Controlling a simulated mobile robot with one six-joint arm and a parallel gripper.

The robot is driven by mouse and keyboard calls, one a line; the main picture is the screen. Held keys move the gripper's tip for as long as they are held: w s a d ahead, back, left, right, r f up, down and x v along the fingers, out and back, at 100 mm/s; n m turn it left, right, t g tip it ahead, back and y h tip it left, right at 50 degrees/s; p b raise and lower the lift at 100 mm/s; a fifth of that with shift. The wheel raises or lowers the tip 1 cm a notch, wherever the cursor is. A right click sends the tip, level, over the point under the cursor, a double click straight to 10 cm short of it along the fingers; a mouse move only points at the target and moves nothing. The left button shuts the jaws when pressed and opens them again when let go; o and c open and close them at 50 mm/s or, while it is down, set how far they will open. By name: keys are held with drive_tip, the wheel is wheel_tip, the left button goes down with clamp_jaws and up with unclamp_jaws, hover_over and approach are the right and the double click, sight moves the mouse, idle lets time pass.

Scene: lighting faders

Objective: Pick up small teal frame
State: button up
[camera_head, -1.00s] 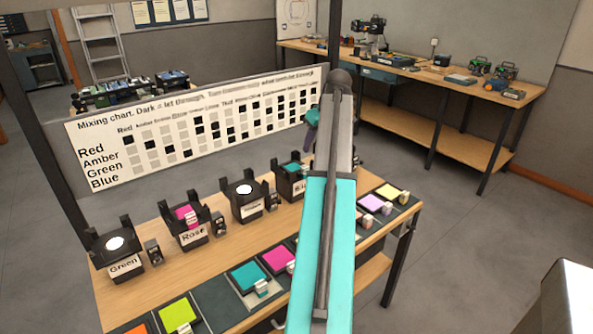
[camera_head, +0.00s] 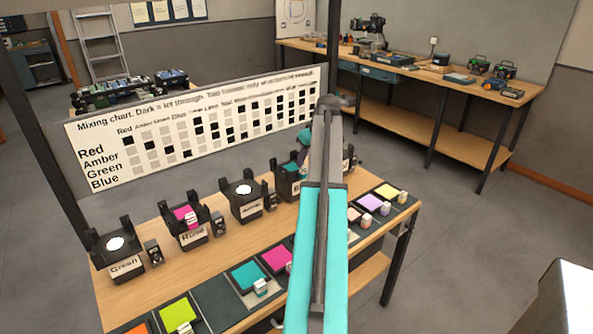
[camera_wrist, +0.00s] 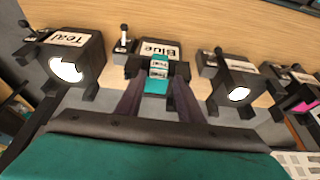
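The small teal frame (camera_head: 291,168) sits in the slot of the black lamp holder labelled Blue (camera_head: 285,187), with my arm partly covering the holder. In the wrist view the frame (camera_wrist: 156,86) stands in the Blue holder (camera_wrist: 160,48), its white tab towards the label. My gripper (camera_wrist: 158,88) has its two dark fingers on either side of the frame, spread apart, with a small gap seeming to show on each side. In the head view my gripper (camera_head: 304,150) is just above the Blue holder, mostly hidden by my arm.
Holders labelled Green (camera_head: 122,262) and Rose (camera_head: 190,236) and a third lit one (camera_head: 247,206) stand left of it. A Teal holder (camera_wrist: 72,60) is close by in the wrist view. A larger teal frame (camera_head: 246,275) lies among coloured frames along the table's front.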

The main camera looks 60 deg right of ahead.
sight(304, 166)
drive_tip(key=shift+p+x, duration=0.65)
drive_tip(key=shift+x, duration=1.95)
drive_tip(key=shift+s+d, duration=0.1)
drive_tip(key=shift+d, duration=0.05)
drive_tip(key=shift+c, duration=0.4)
drive_tip(key=c, duration=0.8)
